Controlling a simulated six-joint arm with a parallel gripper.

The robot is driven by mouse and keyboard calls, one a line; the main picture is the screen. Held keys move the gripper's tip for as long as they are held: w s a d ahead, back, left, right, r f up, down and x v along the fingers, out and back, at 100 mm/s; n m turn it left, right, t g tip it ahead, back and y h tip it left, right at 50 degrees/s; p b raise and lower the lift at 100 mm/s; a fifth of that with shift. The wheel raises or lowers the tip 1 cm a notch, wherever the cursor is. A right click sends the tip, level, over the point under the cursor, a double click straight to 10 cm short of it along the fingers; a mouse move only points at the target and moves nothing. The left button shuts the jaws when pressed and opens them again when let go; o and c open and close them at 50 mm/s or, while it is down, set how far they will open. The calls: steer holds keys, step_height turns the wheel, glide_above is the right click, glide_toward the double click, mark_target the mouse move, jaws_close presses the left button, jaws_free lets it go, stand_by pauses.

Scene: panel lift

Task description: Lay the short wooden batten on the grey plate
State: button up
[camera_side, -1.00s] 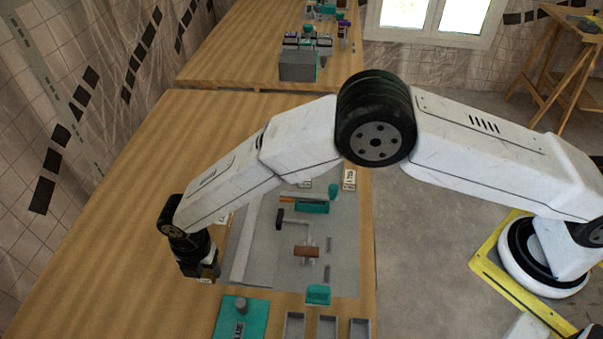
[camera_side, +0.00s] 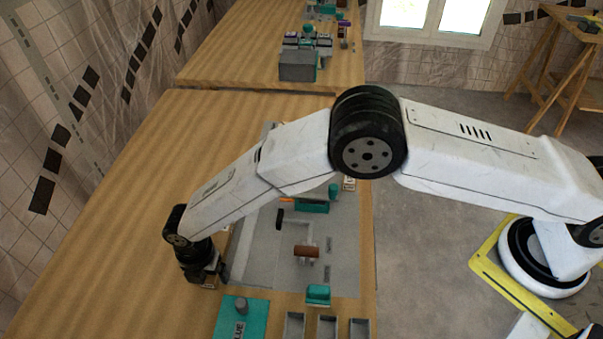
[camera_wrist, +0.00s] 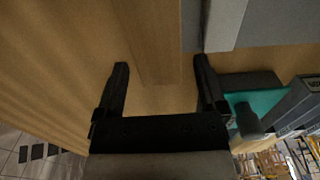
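My gripper (camera_side: 212,277) is low over the table, just left of the grey plate. In the wrist view its two black fingers (camera_wrist: 161,72) are spread apart. A pale wooden strip, which looks like the short batten (camera_wrist: 153,42), runs up the picture between them, with a gap on either side. In the side view the batten is mostly hidden by my gripper. The grey plate (camera_side: 288,271) lies flat on the table to the right of my gripper. A raised grey edge (camera_wrist: 224,25) shows at the upper right of the wrist view.
A brown block (camera_side: 306,252) and teal fixtures (camera_side: 318,293) sit on or beside the plate. A teal glue pad (camera_side: 229,322) with a grey knob is close in front of my gripper. Small grey trays (camera_side: 327,326) line the front. The table to the left is clear.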

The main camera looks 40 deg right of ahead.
steer(key=shift+r, duration=0.1)
step_height(320, 180, up, 12)
stand_by(0.9)
steer(key=shift+d+r, duration=0.1)
stand_by(0.4)
